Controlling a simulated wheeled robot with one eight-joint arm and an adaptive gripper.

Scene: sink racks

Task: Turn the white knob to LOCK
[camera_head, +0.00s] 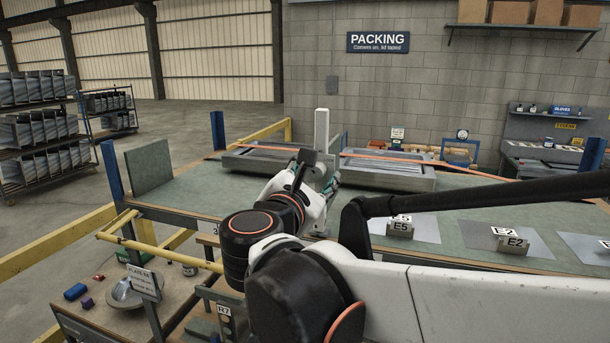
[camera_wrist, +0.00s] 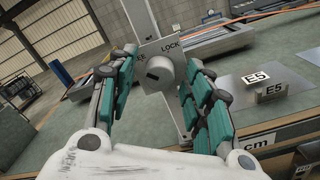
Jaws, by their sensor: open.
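The white knob (camera_wrist: 161,72) sits on a grey plate (camera_wrist: 150,50) in the middle of the wrist view. The word LOCK is printed on the plate above and right of the knob. Another label at the plate's left is only partly readable. A small dark mark shows on the knob's face; I cannot tell exactly where it points. My gripper (camera_wrist: 162,65) is open, with one teal-padded finger on each side of the knob. I cannot tell whether either finger touches it. In the head view my gripper (camera_head: 325,175) is at the white post (camera_head: 322,128), and the knob is hidden.
Grey trays (camera_head: 385,174) lie behind the post on the green table (camera_head: 200,192). Grey blocks marked E5 (camera_head: 400,229) and E2 (camera_head: 512,245) stand on pale sheets to the right. A yellow rail (camera_head: 160,252) runs at the left.

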